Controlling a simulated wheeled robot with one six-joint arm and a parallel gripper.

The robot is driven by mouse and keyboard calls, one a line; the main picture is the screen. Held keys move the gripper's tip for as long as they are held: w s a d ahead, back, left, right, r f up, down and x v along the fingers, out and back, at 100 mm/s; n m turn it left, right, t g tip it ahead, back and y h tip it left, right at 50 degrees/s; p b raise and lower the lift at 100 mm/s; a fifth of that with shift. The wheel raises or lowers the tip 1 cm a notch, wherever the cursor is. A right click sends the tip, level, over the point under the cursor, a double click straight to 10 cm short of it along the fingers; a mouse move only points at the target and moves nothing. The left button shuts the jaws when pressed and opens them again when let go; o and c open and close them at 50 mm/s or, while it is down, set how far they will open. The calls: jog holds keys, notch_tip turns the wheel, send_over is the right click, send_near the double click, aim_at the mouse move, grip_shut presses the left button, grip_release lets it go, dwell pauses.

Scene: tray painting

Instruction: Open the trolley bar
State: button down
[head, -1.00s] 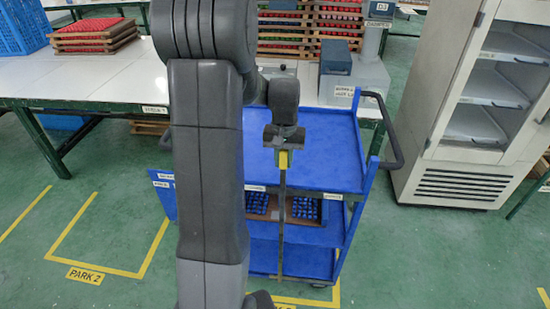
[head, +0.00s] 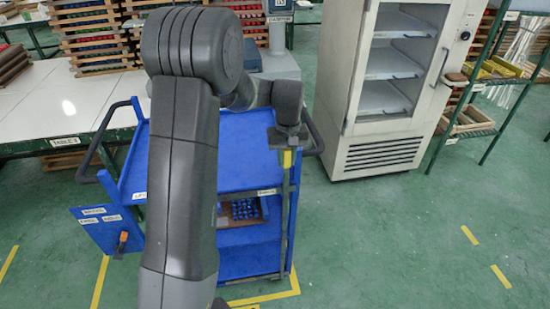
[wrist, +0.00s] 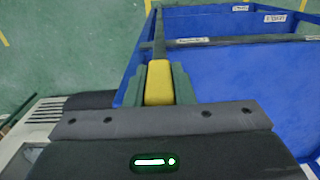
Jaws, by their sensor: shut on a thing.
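The blue trolley (head: 215,150) stands in front of me with its shelves facing me. The trolley bar (head: 284,225) is a long dark bar with a yellow grip (head: 287,159) at its top, upright by the trolley's right front post. My gripper (head: 287,150) is shut on the yellow grip. In the wrist view the grip (wrist: 158,82) sits between my two green fingers, and the bar (wrist: 158,30) runs away from them past the blue trolley walls (wrist: 225,22). I cannot tell whether the bar touches the post.
A tray with blue pieces (head: 243,210) sits on the middle shelf, partly behind my arm. A labelled blue panel (head: 108,228) is at the trolley's left. A white table (head: 60,110) stands behind left, a white cabinet (head: 385,100) behind right.

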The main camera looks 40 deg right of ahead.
jog(key=shift+d+r, duration=0.15)
jog(key=c, duration=1.6)
grip_release()
jog(key=o, duration=0.4)
jog(key=shift+s+d, duration=0.15)
jog(key=shift+c, duration=0.2)
notch_tip(320, 180, up, 14)
jog(key=b, duration=0.1)
jog(key=shift+f, duration=0.25)
